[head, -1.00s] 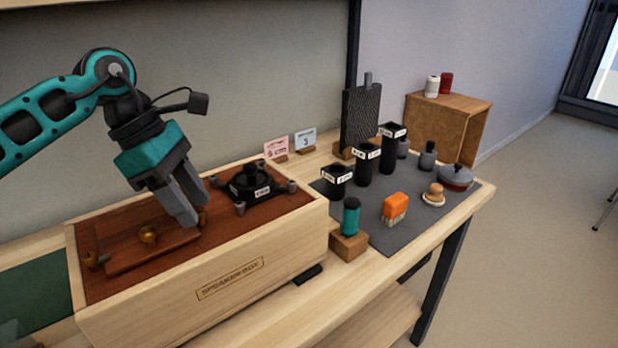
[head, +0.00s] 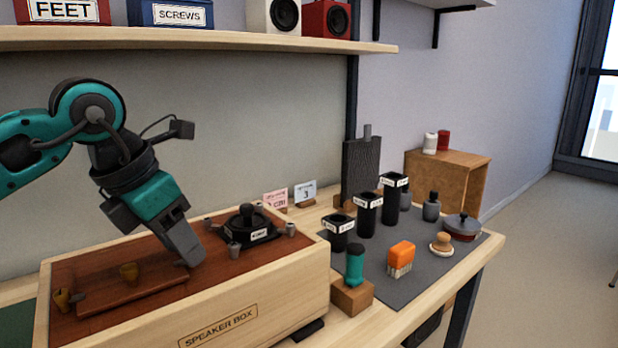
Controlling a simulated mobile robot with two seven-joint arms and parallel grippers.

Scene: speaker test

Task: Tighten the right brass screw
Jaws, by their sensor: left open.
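The wooden speaker box (head: 250,322) stands on the bench, with a red-brown top. A raised red-brown panel (head: 135,295) lies on it. The right brass screw does not show; my left gripper covers the panel's right end. My left gripper (head: 190,262) is open, pointing down there with its fingertips close to the surface. One finger mostly hides the other, so I cannot tell whether they are around the screw. My right gripper is not in view.
A black knob unit (head: 248,226) with grey posts sits just right of my gripper. A grey mat (head: 405,284) holds black cups, an orange brush (head: 401,257) and a lidded pot. A shelf (head: 230,43) runs above.

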